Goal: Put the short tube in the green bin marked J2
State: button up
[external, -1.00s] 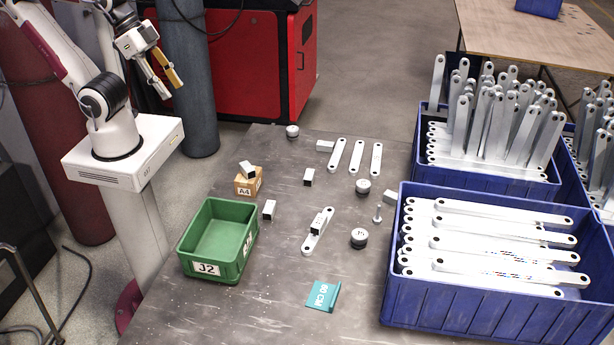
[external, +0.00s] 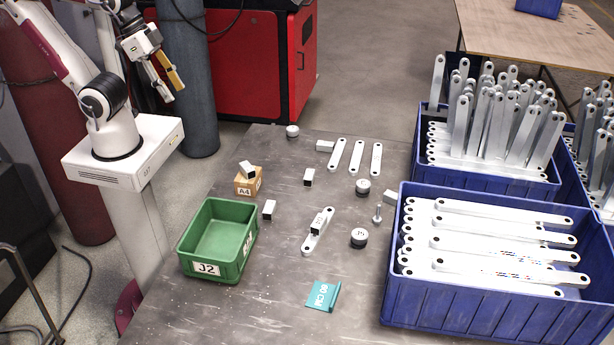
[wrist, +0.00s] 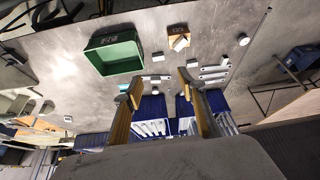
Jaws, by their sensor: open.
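The green bin (external: 232,273) marked J2 stands on the table's left side and looks empty. It also shows in the wrist view (wrist: 112,68). Several short, pale, square-ended pieces that look like short tubes lie about: one right of the bin (external: 269,210), one farther back (external: 309,177), one atop the A4 box (external: 247,169), one on a flat bracket (external: 318,223). I cannot tell which is the task's tube. My gripper (external: 174,94) is open and empty, raised at the back left, apart from all of them. Its two yellowish fingers show in the wrist view (wrist: 158,84).
A cardboard box (external: 246,186) marked A4 stands behind the bin. Flat brackets (external: 338,154), dark round pieces (external: 359,237) and a teal angled piece (external: 322,296) lie on the table. Blue crates (external: 470,313) full of brackets line the right. The front left table is clear.

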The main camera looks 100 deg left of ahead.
jog(key=w+a+f+n+g+h, duration=0.35)
jog(key=w+a+f+n, duration=0.45)
jog(key=w+f+n, duration=0.4)
jog(key=w+a+f+n+t, duration=0.2)
jog(key=w+a+f+n, duration=0.2)
jog(key=a+f+n, duration=0.1)
jog(key=w+a+f+n+t, duration=0.2)
jog(key=w+a+f+n, duration=0.2)
jog(key=a+f+n, duration=0.2)
jog(key=w+a+f+n+t, duration=0.2)
jog(key=w+a+f+n, duration=0.2)
jog(key=a+f, duration=0.5)
jog(key=shift+w+a+n, duration=0.35)
jog(key=shift+a+n, duration=0.05)
jog(key=shift+n, duration=0.7)
jog(key=a+n, duration=0.1)
jog(key=w+a+y, duration=0.1)
jog(key=w+a+f+n+t, duration=0.1)
jog(key=shift+a+n+y, duration=0.2)
jog(key=shift+n+y, duration=0.05)
jog(key=shift+n, duration=0.05)
jog(key=a+n, duration=0.1)
jog(key=w+a+n+y, duration=0.1)
jog(key=a+r, duration=0.1)
jog(key=a, duration=0.1)
jog(key=shift+w+r+n+t, duration=0.1)
jog(key=shift+w+n+t, duration=0.15)
jog(key=shift+n, duration=0.15)
jog(key=shift+s+a+n+y, duration=0.1)
jog(key=shift+n+y, duration=0.2)
